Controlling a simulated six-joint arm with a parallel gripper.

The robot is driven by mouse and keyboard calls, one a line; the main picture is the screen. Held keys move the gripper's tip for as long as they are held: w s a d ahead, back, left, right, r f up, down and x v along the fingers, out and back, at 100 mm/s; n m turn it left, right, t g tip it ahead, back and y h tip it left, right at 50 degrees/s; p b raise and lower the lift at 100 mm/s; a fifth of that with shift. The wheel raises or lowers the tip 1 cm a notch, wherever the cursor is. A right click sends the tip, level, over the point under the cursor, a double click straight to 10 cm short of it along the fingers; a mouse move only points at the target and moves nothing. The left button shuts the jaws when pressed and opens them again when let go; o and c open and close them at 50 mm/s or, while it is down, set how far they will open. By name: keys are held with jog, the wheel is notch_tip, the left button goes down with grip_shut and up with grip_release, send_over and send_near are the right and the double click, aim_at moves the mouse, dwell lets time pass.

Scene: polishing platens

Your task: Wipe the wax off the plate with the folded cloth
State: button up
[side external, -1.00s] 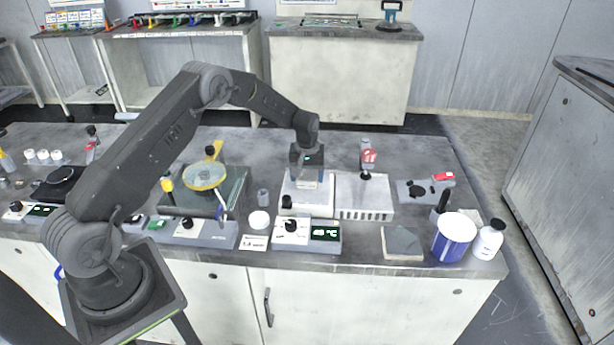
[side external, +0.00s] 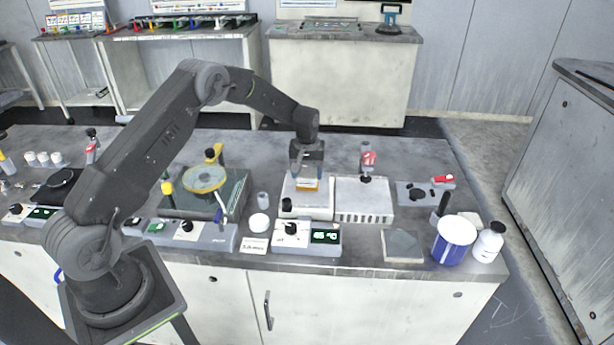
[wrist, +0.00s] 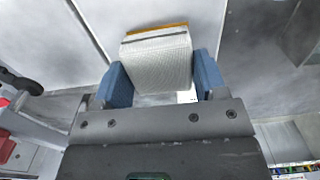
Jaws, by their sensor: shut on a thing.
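My gripper (side external: 308,178) is shut on the folded cloth (wrist: 160,62), a pale woven pad with an orange edge, held between two blue fingers in the wrist view. In the side view the cloth (side external: 308,184) hangs below the fingers, its orange edge low over the white plate (side external: 320,210). I cannot tell whether it touches the plate.
A ribbed white block (side external: 365,198) adjoins the plate on the right. A control box with a lit display (side external: 325,236) stands in front. A round amber disc (side external: 205,179) on a dark base is at left. A blue-and-white tub (side external: 454,240) and white bottle (side external: 489,243) stand at the front right.

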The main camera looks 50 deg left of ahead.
jog(key=shift+r, duration=0.95)
